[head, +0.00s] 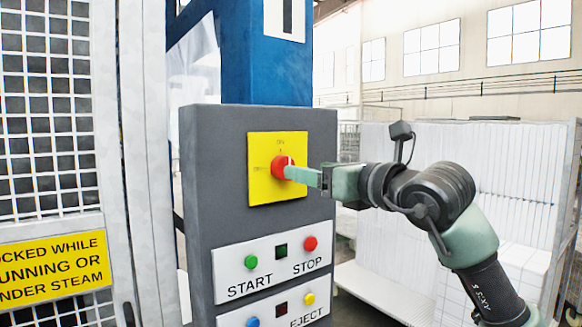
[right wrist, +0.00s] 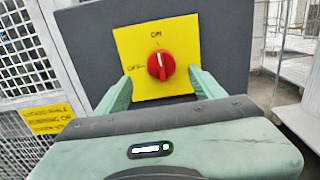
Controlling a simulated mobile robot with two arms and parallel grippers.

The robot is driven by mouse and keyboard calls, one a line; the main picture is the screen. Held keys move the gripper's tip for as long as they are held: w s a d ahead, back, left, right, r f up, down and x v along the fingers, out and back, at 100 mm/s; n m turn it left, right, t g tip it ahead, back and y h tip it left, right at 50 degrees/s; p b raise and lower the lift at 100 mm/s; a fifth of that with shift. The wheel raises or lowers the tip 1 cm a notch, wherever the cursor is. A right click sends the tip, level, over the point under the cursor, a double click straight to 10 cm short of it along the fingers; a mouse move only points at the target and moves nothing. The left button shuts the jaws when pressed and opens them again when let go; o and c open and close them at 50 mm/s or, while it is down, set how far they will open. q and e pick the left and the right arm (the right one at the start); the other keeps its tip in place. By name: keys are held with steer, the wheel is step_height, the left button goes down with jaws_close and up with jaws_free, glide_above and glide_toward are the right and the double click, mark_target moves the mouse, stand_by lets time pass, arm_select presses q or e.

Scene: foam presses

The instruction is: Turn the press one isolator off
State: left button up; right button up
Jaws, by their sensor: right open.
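The isolator is a red rotary knob (head: 279,168) on a yellow plate (head: 262,190), set on a dark grey control box (head: 215,170). In the right wrist view the knob (right wrist: 160,66) has a white mark pointing up toward ON; OFF is lettered at the left of the plate (right wrist: 135,50). My right gripper (right wrist: 160,88) is open, with one finger on each side of the knob and a gap to it on both sides. In the head view my right gripper (head: 305,176) reaches in from the right and overlaps the knob's right edge. My left gripper is not in view.
Below the isolator are a green START button (head: 251,262), a red STOP button (head: 310,243) and an EJECT panel (head: 285,305). A mesh guard (head: 45,130) with a yellow warning sign (head: 55,265) stands at left. White stacked panels (head: 490,170) stand behind my arm.

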steer(key=p+x, duration=0.4)
steer(key=x, duration=0.3)
steer(key=shift+w+p, duration=0.3)
steer(key=shift+w, duration=0.05)
steer(key=shift+a, duration=0.15)
